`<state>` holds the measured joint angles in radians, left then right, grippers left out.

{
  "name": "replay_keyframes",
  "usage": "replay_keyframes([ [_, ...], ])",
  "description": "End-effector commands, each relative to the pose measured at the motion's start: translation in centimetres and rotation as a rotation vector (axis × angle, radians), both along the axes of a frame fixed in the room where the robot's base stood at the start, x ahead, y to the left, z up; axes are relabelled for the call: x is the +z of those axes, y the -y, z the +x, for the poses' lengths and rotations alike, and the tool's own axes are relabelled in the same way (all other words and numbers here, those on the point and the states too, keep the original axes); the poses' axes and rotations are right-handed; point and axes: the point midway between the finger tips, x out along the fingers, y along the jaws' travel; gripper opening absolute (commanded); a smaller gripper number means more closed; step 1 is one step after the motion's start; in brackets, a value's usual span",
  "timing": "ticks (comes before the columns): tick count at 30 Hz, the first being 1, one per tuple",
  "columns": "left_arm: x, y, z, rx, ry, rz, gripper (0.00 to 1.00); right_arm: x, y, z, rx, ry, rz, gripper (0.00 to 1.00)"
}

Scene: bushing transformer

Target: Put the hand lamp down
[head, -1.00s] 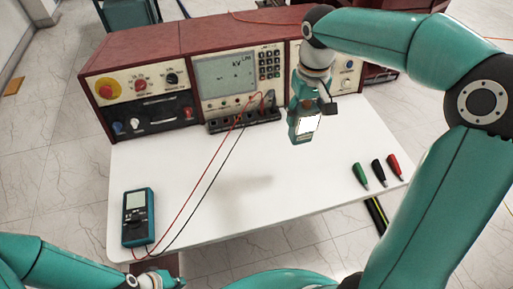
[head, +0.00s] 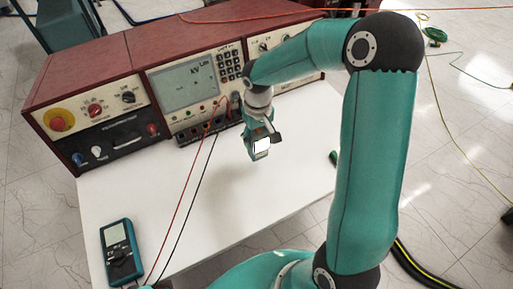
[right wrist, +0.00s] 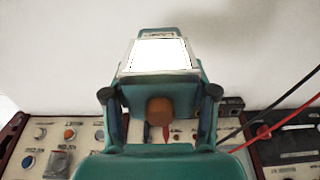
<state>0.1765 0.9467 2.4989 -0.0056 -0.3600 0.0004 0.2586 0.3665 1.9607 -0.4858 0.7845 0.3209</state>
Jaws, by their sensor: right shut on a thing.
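The hand lamp (head: 261,147) has a teal body and a bright white lit face. My right gripper (head: 257,130) is shut on it. In the head view the lamp is at the white table (head: 150,200), just in front of the red test console's middle section. I cannot tell whether it touches the tabletop. In the right wrist view the lamp's white face (right wrist: 158,55) shows between my fingers, with an orange-brown round part below it. My left gripper is out of view.
The red console (head: 190,85) lines the table's back edge. A teal multimeter (head: 120,252) lies at the front left, with red and black leads running to the console. A green clip (head: 334,158) shows beside my right arm. The table's middle is clear.

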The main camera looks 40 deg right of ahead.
Motion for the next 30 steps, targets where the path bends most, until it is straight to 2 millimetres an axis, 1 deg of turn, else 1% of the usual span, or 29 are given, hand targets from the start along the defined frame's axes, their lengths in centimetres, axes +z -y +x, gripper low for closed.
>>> replay_keyframes([
  [1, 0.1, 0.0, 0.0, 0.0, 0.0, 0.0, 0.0, -0.7, 0.0, -0.1, 0.0, -0.004, 0.002, 0.14],
  [2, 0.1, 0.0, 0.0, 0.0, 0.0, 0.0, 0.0, -1.1, 0.0, -0.1, 0.001, -0.003, 0.001, 0.14],
  [8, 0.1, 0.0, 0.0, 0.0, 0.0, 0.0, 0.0, -2.4, 0.0, 0.0, -0.001, -0.001, 0.0, 0.14],
  [15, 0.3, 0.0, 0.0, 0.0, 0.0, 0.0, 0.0, -5.6, 0.0, -0.1, 0.0, -0.002, 0.0, 0.14],
  [18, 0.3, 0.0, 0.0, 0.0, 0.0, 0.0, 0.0, -6.1, 0.1, 0.0, 0.0, 0.0, 0.0, 0.14],
  [24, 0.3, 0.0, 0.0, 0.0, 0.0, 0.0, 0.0, -6.1, 0.1, 0.0, 0.0, 0.002, 0.0, 0.14],
  [27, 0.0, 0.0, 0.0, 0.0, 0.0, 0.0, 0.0, -6.3, 0.1, 0.0, 0.0, 0.002, 0.0, 0.14],
  [28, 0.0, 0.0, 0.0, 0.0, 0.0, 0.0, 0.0, -6.3, 0.0, 0.0, 0.0, 0.001, 0.0, 0.59],
  [30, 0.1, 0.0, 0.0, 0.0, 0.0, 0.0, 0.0, -6.2, 0.0, 0.0, 0.0, 0.001, 0.0, 0.71],
])
